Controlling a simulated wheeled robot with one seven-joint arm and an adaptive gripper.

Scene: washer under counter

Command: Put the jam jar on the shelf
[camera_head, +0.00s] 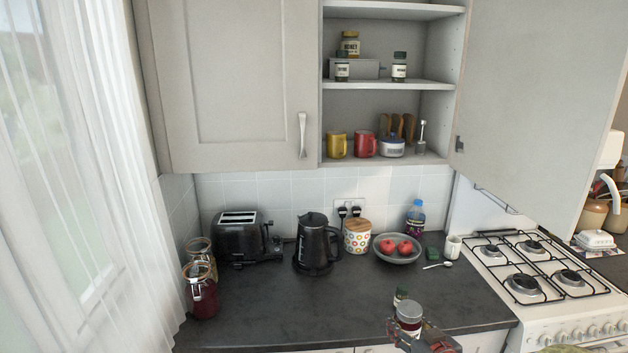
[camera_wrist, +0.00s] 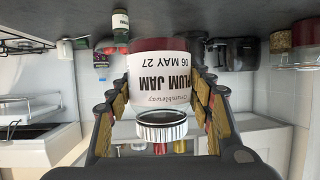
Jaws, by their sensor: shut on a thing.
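The jam jar (camera_head: 409,313) has a silver lid and a white label that reads PLUM JAM in the wrist view (camera_wrist: 163,75), where it appears upside down. My gripper (camera_head: 420,338) is shut on the jar, with a finger on either side of it in the wrist view (camera_wrist: 158,88). The jar is at the front of the dark worktop; I cannot tell whether its base touches it. The open wall cupboard has a middle shelf (camera_head: 375,85) with small jars and a grey box, and a lower shelf (camera_head: 375,161) with mugs and a sugar pot.
A small jar (camera_head: 400,296) stands just behind the jam jar. A fruit bowl (camera_head: 397,258), kettle (camera_head: 317,245), toaster (camera_head: 240,238) and a red-filled jar (camera_head: 201,298) stand on the worktop. The open cupboard door (camera_head: 530,100) juts out at right, above the hob (camera_head: 540,270).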

